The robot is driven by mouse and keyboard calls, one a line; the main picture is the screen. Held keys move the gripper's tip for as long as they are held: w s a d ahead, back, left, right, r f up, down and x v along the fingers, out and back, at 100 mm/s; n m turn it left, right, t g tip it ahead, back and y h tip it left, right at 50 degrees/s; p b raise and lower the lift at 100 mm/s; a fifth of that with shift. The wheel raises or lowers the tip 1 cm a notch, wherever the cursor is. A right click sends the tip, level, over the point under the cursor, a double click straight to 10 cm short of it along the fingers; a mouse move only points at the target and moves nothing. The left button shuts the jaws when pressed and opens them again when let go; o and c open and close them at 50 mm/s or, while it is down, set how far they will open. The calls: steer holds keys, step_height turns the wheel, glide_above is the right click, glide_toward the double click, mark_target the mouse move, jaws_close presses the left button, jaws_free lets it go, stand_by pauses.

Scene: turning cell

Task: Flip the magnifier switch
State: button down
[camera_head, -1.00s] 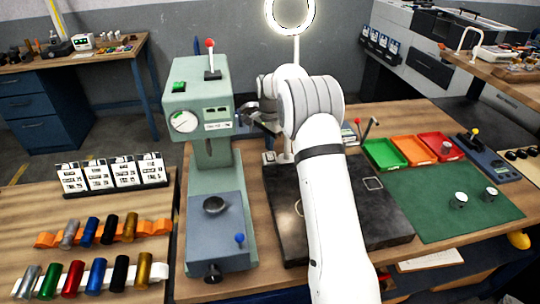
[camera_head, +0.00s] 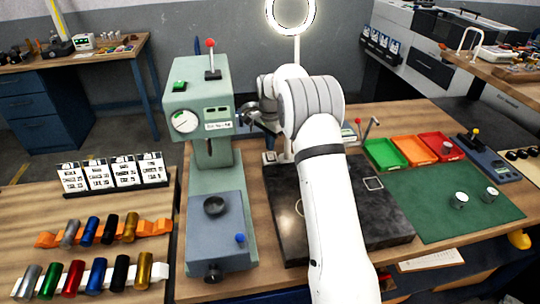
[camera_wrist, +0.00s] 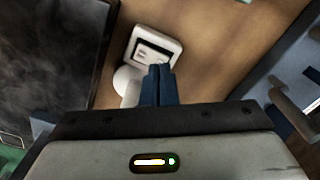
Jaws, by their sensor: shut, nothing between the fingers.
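The magnifier's lit ring (camera_head: 290,12) stands on a white post at the top of the head view. Its small white base (camera_head: 284,158) is partly hidden behind my arm. In the wrist view, the white switch housing (camera_wrist: 168,42) carries a dark rocker switch (camera_wrist: 153,52). My gripper (camera_wrist: 158,70) is shut and empty, its dark blue fingertips overlapping the lower edge of the housing beside the rocker. I cannot tell whether they touch it. In the head view my gripper is mostly hidden by the arm, beside the green machine.
The green press-like machine (camera_head: 205,115) stands left of my arm. A dark slab (camera_head: 385,225) lies below the arm, with the green mat (camera_head: 435,205) and coloured trays (camera_head: 425,148) to the right. Bare wooden bench shows around the switch housing.

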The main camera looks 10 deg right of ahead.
mark_target(270, 153)
steer(key=shift+f+b, duration=0.55)
steer(key=shift+f, duration=0.45)
stand_by(0.3)
steer(key=shift+r+p, duration=2.3)
steer(key=shift+r, duration=1.25)
